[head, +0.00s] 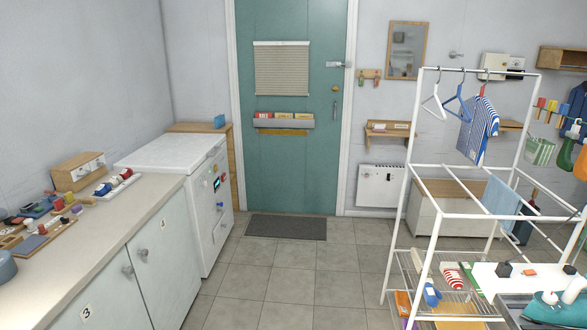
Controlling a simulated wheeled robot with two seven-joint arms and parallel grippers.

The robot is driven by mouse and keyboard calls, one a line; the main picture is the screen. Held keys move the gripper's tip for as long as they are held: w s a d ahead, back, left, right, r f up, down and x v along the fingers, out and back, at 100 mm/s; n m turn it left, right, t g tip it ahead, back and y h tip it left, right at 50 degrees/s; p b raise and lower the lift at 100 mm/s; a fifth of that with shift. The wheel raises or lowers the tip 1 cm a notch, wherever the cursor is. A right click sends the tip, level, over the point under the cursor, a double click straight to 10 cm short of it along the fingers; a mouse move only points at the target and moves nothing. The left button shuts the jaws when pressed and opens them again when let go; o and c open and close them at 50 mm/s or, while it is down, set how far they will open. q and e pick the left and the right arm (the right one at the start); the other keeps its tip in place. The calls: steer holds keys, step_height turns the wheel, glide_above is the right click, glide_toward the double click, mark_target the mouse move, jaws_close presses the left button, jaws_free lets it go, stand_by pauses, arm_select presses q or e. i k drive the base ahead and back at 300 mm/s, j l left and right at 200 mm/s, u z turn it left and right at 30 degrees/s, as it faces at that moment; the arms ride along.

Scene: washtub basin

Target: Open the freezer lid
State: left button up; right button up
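The white chest freezer (205,205) stands against the left wall, just past the end of the counter. Its flat white lid (172,151) is on top and looks shut. No handle on the lid can be made out clearly. Neither my left nor my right gripper shows in the head view.
A counter (110,212) with small items and numbered cabinet doors runs along the left. A white drying rack (415,165) with clothes and shelves stands at the right. The tiled floor (275,275) between them is clear, with a dark mat (286,227) before the green door (288,175).

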mark_target(171, 153)
steer(key=i+u, duration=0.1)
steer(key=i, duration=0.75)
steer(key=i+l, duration=0.15)
steer(key=i, duration=0.7)
steer(key=j+u, duration=0.05)
